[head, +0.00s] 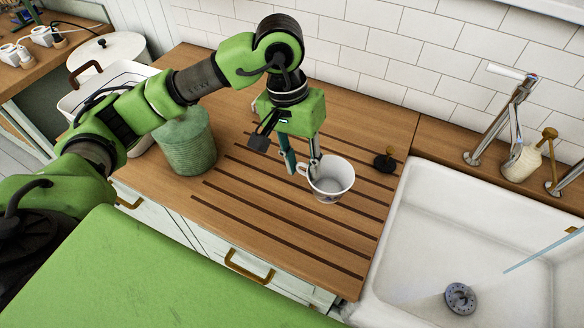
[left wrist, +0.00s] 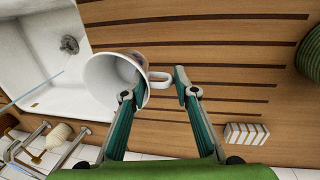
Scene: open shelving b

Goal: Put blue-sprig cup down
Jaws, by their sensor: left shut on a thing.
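The blue-sprig cup (head: 333,184) is white with a faint pattern and stands upright over the grooved wooden drainboard. I cannot tell whether its base touches the wood. My left gripper (head: 302,168) points down at the cup's left side, shut on its handle. In the left wrist view, the cup (left wrist: 108,82) shows its open, empty inside, and its handle lies between the two fingertips of the left gripper (left wrist: 158,90). My right gripper is not in view.
A white sink (head: 420,235) with a tap (head: 515,105) lies right of the drainboard (head: 240,215). A dark stopper (head: 385,162) sits right of the cup. A green ribbed container (head: 187,145) stands left. A striped block (left wrist: 246,133) lies near the wall. Bare grooved wood surrounds the cup.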

